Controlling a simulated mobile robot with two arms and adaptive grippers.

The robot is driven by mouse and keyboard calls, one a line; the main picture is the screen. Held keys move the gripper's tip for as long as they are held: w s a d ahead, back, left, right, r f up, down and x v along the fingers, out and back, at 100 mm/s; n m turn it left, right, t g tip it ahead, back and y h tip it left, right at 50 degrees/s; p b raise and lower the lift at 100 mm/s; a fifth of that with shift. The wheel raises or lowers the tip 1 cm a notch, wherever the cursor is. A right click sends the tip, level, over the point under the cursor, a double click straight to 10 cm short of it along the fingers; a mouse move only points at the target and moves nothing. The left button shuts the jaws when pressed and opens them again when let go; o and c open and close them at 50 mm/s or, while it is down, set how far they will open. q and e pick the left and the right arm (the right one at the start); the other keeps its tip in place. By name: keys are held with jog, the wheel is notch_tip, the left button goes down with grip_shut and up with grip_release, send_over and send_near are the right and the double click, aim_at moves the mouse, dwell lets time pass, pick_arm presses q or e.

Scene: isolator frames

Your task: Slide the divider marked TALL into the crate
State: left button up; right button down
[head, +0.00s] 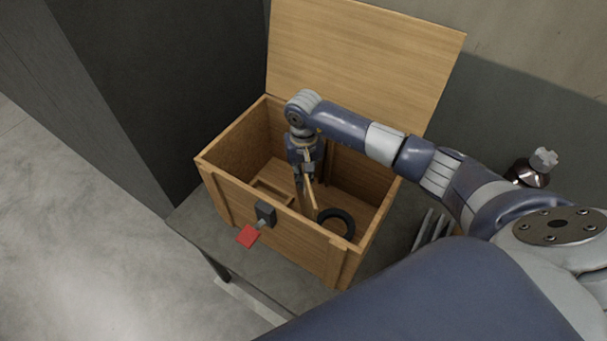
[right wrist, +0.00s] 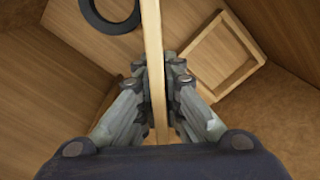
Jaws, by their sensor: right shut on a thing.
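The open wooden crate (head: 269,202) stands on a grey table with its lid raised at the back. My right gripper (head: 308,168) reaches down into the crate. It is shut on a thin wooden divider (head: 309,190), seen edge-on between the fingers in the right wrist view (right wrist: 154,60). No TALL marking shows on the divider from these angles. I cannot tell whether its lower end touches the crate floor. My left gripper is not in view.
Inside the crate lie a black ring (head: 336,222) and a small wooden frame or tray (right wrist: 218,50). A lock with a red tag (head: 248,236) hangs on the crate front. A dark metal object (head: 529,172) stands at right behind my arm.

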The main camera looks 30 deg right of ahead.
jog(key=c, duration=1.8)
grip_release()
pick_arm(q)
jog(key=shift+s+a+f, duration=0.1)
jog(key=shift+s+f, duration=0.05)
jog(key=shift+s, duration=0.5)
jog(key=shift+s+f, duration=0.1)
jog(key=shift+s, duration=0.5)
pick_arm(e)
jog(key=shift+o, duration=0.2)
notch_tip(320, 180, up, 11)
jog(key=b, duration=0.3)
jog(key=shift+f+b, duration=0.1)
jog(key=shift+b, duration=0.25)
jog(key=shift+s+r, duration=0.1)
jog(key=shift+r, duration=0.55)
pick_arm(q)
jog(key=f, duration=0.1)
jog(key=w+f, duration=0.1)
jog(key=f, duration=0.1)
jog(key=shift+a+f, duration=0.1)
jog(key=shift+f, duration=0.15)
